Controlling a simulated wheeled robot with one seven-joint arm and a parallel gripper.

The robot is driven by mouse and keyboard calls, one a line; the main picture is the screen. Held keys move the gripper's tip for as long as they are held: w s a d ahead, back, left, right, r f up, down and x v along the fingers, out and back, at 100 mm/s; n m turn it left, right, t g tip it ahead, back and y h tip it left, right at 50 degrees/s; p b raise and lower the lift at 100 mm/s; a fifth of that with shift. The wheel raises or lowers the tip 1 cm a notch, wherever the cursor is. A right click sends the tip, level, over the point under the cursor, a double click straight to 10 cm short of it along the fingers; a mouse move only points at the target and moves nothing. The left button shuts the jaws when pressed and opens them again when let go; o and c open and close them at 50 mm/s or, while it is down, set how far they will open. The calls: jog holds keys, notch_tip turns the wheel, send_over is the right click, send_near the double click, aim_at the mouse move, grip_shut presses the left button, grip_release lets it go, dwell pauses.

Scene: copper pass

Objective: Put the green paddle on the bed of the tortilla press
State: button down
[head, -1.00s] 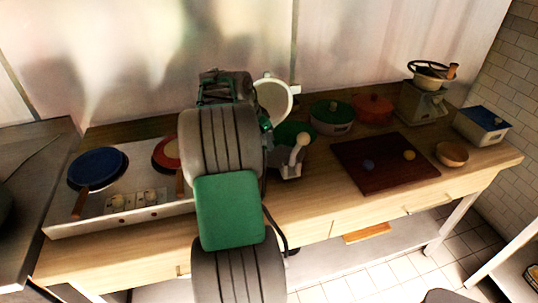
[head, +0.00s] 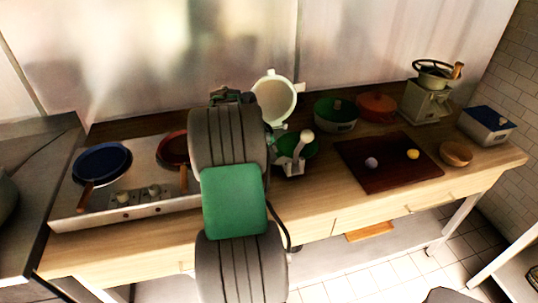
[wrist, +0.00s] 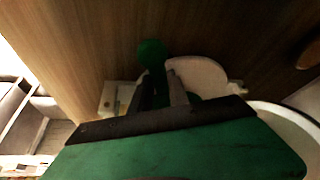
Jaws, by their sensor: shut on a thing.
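My gripper (wrist: 165,92) is shut on the paddle; a rounded green part (wrist: 151,53) shows just beyond the fingers in the wrist view. The tortilla press (head: 291,168) stands on the counter with its round white lid (head: 275,98) raised. The paddle is over or at the press bed, which is mostly hidden. I cannot tell whether they touch.
A hob with a blue pan (head: 102,163) and a red pan (head: 173,148) is at left.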

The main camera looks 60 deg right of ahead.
jog(key=c, duration=1.3)
grip_release()
jog(key=shift+s+a+f, duration=0.15)
jog(key=shift+a+f, duration=0.05)
jog(key=shift+f, duration=0.25)
jog(key=shift+s+a+f, duration=0.15)
jog(key=shift+a+f, duration=0.05)
jog(key=shift+f, duration=0.2)
jog(key=shift+o, duration=0.2)
jog(key=w+d+v, duration=0.1)
jog(key=v, duration=1.2)
jog(key=w+a+r+n+t, duration=0.1)
jog(key=w+a+n, duration=0.3)
jog(key=a, duration=0.4)
jog(key=w+a+r+n+t, duration=0.2)
jog(key=w+a+n, duration=0.15)
jog(key=a, duration=0.35)
jog(key=s+a+f+n+t+y, duration=0.1)
jog(key=a+n, duration=0.6)
jog(key=a, duration=0.8)
jog(key=s+a+f+n+t+y, duration=0.1)
jog(key=s+a+f+n+y, duration=0.2)
jog(key=a+n, duration=0.5)
jog(key=s+a+f, duration=0.1)
jog(key=s+a, duration=0.1)
jog(key=a, duration=0.5)
jog(key=shift+a+f, duration=0.35)
jog(key=shift+s, duration=0.15)
